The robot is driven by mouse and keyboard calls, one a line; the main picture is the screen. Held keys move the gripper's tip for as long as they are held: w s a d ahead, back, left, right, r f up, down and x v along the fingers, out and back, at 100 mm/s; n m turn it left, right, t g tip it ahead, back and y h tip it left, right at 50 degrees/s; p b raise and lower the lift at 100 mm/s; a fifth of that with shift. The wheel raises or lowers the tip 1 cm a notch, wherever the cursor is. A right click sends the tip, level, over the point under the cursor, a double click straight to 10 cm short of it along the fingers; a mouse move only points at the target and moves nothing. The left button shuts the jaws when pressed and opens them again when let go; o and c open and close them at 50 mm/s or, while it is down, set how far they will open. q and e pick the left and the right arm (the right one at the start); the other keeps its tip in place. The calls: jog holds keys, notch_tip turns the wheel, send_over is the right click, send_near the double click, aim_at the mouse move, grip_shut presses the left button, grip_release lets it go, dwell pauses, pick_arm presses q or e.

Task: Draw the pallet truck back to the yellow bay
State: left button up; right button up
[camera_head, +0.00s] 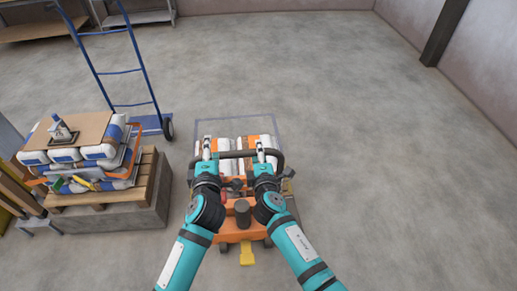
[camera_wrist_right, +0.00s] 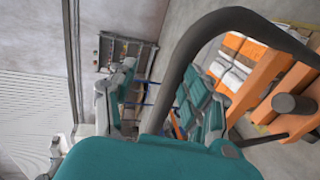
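The pallet truck (camera_head: 228,228) is orange and stands in front of me, with a dark loop handle (camera_head: 238,154) on top and a yellow tab low at its near end. The handle also shows close up in the right wrist view (camera_wrist_right: 190,55). My left gripper (camera_head: 207,150) is at the handle's left side. My right gripper (camera_head: 263,150) is at its right side, with the bar passing by its fingers in the wrist view. How tightly either gripper closes is hard to see. Orange and white bags (camera_head: 232,143) lie beyond the handle. I see no yellow bay marking on the floor.
A wooden pallet (camera_head: 150,188) on a grey block, stacked with white and blue bags, stands close on the left. Behind it is a blue hand truck (camera_head: 120,72). Shelving (camera_head: 135,17) stands at the back left. The grey floor is clear ahead and to the right.

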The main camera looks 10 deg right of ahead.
jog(key=s+r+p, duration=0.1)
jog(key=s+r, duration=0.1)
jog(key=s+r+p, duration=0.1)
jog(key=r+p, duration=0.1)
jog(key=shift+s+r+p, duration=0.25)
jog(key=shift+s+p, duration=0.05)
jog(key=shift+s, duration=0.1)
jog(key=shift+w, duration=0.1)
